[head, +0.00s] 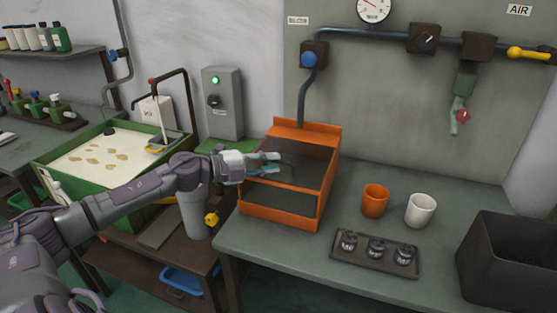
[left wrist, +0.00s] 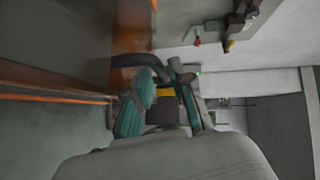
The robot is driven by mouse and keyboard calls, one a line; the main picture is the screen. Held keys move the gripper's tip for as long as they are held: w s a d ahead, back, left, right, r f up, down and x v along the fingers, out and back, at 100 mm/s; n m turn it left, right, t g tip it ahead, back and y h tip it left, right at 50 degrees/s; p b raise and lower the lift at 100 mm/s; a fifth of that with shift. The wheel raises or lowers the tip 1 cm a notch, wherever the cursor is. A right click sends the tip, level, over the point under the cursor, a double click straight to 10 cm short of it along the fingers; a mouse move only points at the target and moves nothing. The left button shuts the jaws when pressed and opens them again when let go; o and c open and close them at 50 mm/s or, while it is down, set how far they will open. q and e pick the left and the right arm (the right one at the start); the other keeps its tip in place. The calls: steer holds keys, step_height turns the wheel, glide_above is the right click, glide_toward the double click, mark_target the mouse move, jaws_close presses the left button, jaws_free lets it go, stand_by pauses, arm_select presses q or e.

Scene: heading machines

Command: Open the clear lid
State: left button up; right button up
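The orange box (head: 281,217) stands on the grey-green bench. A smoky see-through pane (head: 313,172), apparently the clear lid, spans its sloping top and looks down. My left gripper (head: 273,163) reaches in from the left and is over the pane's left part, fingers apart and pointing right. I cannot tell whether it touches the pane. In the left wrist view, its teal-padded fingers (left wrist: 158,95) stand apart with nothing clearly held between them. An orange-edged part of the box (left wrist: 55,97) shows at the left there. My right gripper is not in view.
Right of the box stand an orange cup (head: 375,201), a white cup (head: 420,210), a dark tray (head: 347,259) with three small metal pieces, and a black bin (head: 508,258). A grey control box (head: 222,104) is behind my arm. A green-rimmed tub (head: 50,181) is at left.

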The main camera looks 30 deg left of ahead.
arm_select(q)
steer(key=shift+p+x, duration=0.35)
steer(key=shift+x, duration=1)
jaws_close()
